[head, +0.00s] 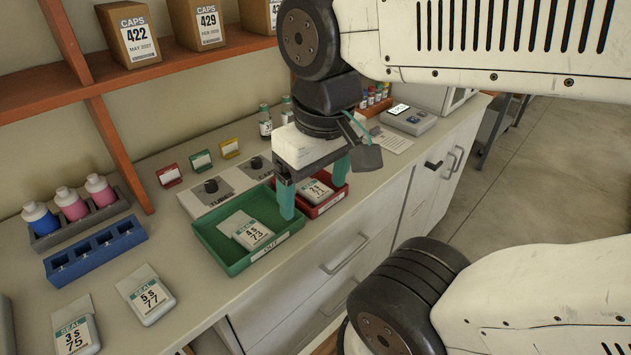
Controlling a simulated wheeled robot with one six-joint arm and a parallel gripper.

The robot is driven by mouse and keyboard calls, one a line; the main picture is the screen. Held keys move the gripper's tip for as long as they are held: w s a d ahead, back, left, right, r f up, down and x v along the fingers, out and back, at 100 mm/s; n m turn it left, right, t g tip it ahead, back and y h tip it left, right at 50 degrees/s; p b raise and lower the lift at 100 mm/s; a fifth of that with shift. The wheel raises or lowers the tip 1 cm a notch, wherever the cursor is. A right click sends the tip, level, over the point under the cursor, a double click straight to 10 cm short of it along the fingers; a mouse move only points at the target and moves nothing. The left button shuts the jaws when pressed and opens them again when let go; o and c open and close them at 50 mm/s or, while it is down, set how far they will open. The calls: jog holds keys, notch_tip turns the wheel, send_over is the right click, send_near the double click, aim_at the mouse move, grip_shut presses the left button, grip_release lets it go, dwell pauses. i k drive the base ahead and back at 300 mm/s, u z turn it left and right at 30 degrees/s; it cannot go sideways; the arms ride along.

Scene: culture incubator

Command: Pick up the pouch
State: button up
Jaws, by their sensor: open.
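Several white pouches with teal SEAL labels are in the head view, and the task does not say which one is meant. Pouch 71 (313,190) lies in the red tray (325,207). Pouch 73 (247,229) lies in the green tray (237,266). Pouch 77 (146,294) and pouch 75 (76,328) lie on the counter at the lower left. My gripper (314,200) is open and points down over the trays, its teal fingers apart. Pouch 71 shows between them; I cannot tell how far above it they are. Nothing is held.
A blue rack (96,250) and a grey rack of bottles (72,208) stand at the left. A control panel with knobs (212,187) sits behind the trays. Vials (265,122) stand at the back. An orange shelf (180,62) with boxes rises at the upper left.

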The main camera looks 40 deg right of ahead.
aim_at(75, 331)
jog(key=u, duration=0.9)
